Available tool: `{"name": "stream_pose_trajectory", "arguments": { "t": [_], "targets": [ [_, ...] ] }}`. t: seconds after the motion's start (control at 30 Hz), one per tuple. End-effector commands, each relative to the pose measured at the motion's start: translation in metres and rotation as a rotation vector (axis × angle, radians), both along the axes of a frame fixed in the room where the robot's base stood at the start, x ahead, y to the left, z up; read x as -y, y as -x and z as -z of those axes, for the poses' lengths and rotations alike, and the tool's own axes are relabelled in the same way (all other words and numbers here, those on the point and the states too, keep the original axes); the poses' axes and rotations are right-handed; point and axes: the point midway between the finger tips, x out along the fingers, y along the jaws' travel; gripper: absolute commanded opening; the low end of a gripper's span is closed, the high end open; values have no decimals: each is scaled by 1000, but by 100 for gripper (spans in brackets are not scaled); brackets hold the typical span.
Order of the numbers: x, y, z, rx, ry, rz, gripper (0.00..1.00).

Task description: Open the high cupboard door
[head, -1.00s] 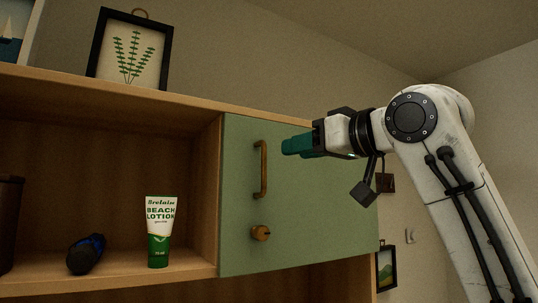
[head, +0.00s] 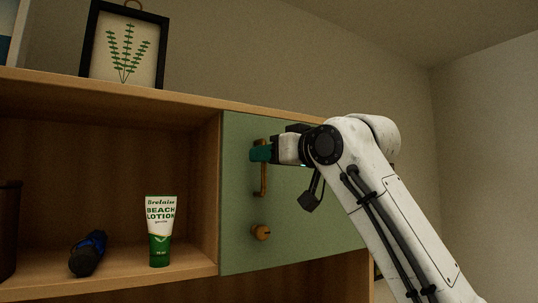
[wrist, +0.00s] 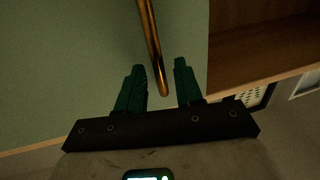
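The green cupboard door (head: 300,230) is shut on the right part of the shelf unit. Its upright brass handle (head: 262,183) is near the door's left edge, with a round brass knob (head: 261,232) below it. My gripper (head: 259,153) is at the upper part of the handle in the head view and hides some of it. In the wrist view, my gripper's two teal fingers (wrist: 158,82) are apart, with the handle (wrist: 151,40) running between them. I cannot tell whether either finger touches it.
The open shelf left of the door holds a beach lotion tube (head: 160,230), a dark blue-and-black object (head: 87,254) and a dark container (head: 8,225). A framed plant picture (head: 124,45) stands on top of the unit. The open compartment (wrist: 255,35) also shows in the wrist view.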

Motion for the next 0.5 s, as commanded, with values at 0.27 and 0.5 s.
{"name": "stream_pose_trajectory", "arguments": {
  "t": [0.27, 0.5],
  "targets": [
    [0, 0, 0, 0, 0, 0, 8],
    [0, 0, 0, 0, 0, 0, 0]
  ]
}}
